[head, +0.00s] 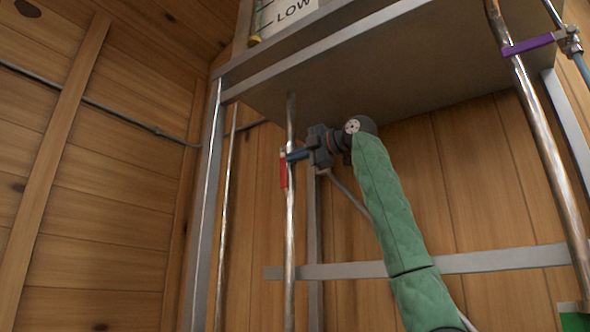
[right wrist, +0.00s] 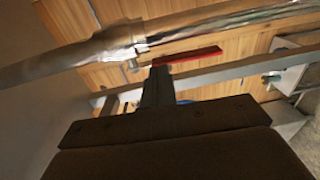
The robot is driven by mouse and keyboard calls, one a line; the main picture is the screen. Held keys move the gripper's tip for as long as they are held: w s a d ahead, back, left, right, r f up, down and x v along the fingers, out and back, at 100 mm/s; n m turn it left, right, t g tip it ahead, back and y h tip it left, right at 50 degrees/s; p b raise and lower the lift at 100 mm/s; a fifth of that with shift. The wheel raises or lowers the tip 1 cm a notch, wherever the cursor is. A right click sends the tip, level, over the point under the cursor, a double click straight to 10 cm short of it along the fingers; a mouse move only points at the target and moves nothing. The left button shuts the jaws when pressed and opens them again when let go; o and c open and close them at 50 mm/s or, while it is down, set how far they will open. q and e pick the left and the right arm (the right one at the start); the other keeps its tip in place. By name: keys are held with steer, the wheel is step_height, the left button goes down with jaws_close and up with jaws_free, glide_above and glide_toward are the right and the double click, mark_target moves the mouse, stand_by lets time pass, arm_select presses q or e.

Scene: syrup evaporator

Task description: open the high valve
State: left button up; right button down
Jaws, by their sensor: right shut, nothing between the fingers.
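A red valve handle (head: 284,172) hangs down beside a vertical metal pipe (head: 290,230) under the tank, roughly in line with the pipe. A purple valve handle (head: 528,45) sticks out across another pipe at the upper right. I cannot tell which one is the high valve. My right gripper (head: 291,156) is shut and empty, its fingertips close to the top of the red handle. In the right wrist view the red handle (right wrist: 188,56) lies just past the fingertips (right wrist: 157,72); whether they touch is unclear. My left gripper is not in view.
The tank's underside (head: 360,85) overhangs my right gripper, with a scale marked LOW (head: 292,12) above. A metal frame post (head: 203,210) stands left of the red-handled pipe. A crossbar (head: 500,261) runs behind my right arm along the wooden wall.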

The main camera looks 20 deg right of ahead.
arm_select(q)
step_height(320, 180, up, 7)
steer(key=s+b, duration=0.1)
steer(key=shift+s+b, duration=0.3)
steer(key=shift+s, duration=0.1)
arm_select(e)
steer(key=s+d+r, duration=0.6)
steer(key=s+d, duration=0.1)
steer(key=d, duration=0.1)
steer(key=shift+s+r, duration=0.2)
steer(key=shift+s, duration=0.2)
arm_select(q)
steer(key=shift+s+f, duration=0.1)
arm_select(e)
steer(key=shift+f, duration=0.1)
